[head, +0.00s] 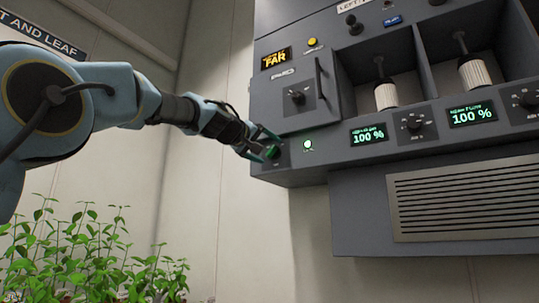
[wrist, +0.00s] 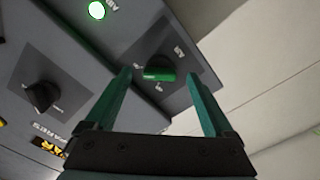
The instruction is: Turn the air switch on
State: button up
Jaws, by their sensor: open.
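The air switch is a small rotary knob with a green grip bar (wrist: 158,74) on a dark square plate at the lower left corner of the grey control panel. In the head view the knob (head: 272,152) is partly hidden by my gripper (head: 265,143). In the wrist view my gripper (wrist: 158,80) is open, its two green fingers on either side of the knob with a visible gap at each side. The small lettering around the knob is too blurred to read surely. A round green light (head: 308,144) beside the switch is lit; it also shows in the wrist view (wrist: 97,10).
A black knob (head: 297,97) sits above on the panel, beside a vertical handle (head: 320,78). Two green displays (head: 369,135) read 100 %. A vented grille (head: 465,205) is below right. Leafy plants (head: 90,250) stand below my arm.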

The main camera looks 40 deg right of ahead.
jog(key=b+v, duration=0.3)
jog(key=v, duration=0.6)
jog(key=shift+b, duration=0.3)
jog(key=shift+d+f, duration=0.1)
